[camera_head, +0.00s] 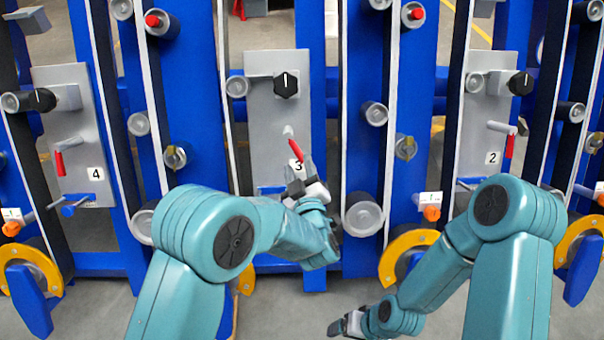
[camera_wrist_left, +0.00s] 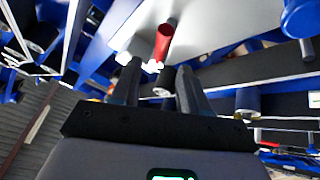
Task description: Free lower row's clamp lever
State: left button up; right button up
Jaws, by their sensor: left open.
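A red clamp lever (camera_head: 296,150) hangs tilted on the grey plate marked 3 (camera_head: 262,130) in the middle of the head view. My left gripper (camera_head: 304,178) is just below this lever, near its lower end. In the left wrist view the red lever (camera_wrist_left: 165,40) shows just beyond the two fingertips of my left gripper (camera_wrist_left: 158,72), which stand apart with nothing clearly between them. Other red levers hang on the plate marked 4 (camera_head: 59,163) and the plate marked 2 (camera_head: 509,146). My right gripper (camera_head: 348,325) is low, away from the plates; its jaws are too small to judge.
Blue upright beams (camera_head: 362,85) with belts and grey rollers stand between the plates. A black knob (camera_head: 286,85) sits above the middle lever. A large grey roller (camera_head: 362,215) is right of my left gripper. Yellow curved guards (camera_head: 407,252) stand lower down. Grey floor is open around my right gripper.

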pick_arm(q)
jog(key=shift+s+d+p, duration=0.2)
jog(key=shift+s+p, duration=0.1)
jog(key=shift+s, duration=1.75)
